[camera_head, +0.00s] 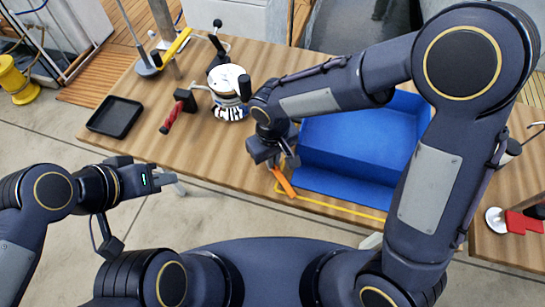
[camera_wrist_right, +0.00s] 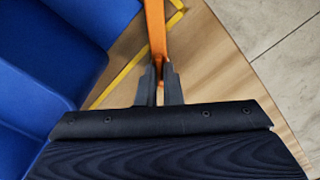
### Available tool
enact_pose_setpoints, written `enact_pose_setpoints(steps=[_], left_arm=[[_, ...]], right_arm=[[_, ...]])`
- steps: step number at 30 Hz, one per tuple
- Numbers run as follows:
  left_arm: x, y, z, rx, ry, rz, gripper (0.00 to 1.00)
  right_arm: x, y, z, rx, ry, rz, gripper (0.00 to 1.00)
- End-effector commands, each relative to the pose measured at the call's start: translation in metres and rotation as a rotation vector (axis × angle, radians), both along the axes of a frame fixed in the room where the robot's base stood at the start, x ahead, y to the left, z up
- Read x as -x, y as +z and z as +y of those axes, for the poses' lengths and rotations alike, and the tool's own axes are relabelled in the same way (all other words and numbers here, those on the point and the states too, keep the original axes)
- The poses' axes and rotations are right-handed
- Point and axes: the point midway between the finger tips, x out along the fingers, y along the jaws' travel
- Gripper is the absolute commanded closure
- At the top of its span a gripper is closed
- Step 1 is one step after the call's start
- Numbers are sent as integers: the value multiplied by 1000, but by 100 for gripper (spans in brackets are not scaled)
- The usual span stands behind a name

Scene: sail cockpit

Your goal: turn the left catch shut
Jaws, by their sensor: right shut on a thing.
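My right gripper (camera_head: 281,165) is at the left front corner of the blue box, low over the table. It is shut on a flat orange strip (camera_head: 284,183). In the right wrist view, the strip (camera_wrist_right: 155,30) runs away from between the two fingertips (camera_wrist_right: 160,88). I cannot tell whether this strip is the left catch; no other part is clearly a catch. The blue box (camera_head: 360,146) stands open beside the right gripper, partly hidden by my right arm. My left gripper (camera_head: 176,182) is off the table's front left edge, away from the box; its jaw opening is unclear.
A yellow line (camera_head: 335,208) marks the wooden table in front of the box. A white winch-like drum (camera_head: 229,80), a red-handled tool (camera_head: 172,116) and a black tray (camera_head: 115,117) are to the left. A red item (camera_head: 523,222) lies far right. Bare table shows left of the right gripper.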

Motion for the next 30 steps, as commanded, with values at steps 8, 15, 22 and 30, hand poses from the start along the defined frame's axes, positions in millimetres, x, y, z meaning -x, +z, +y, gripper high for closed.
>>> enact_pose_setpoints(steps=[8,15,22,30], left_arm=[[0,-2,0,0,0,0,74],[0,-2,0,0,0,0,74],[0,-1,0,0,0,0,74],[0,0,0,0,0,0,74]], right_arm=[[-1,1,0,-2,259,0,100],[-1,1,0,-1,467,-1,100],[-1,1,0,-2,615,-2,100],[-1,1,0,-1,708,-3,100]])
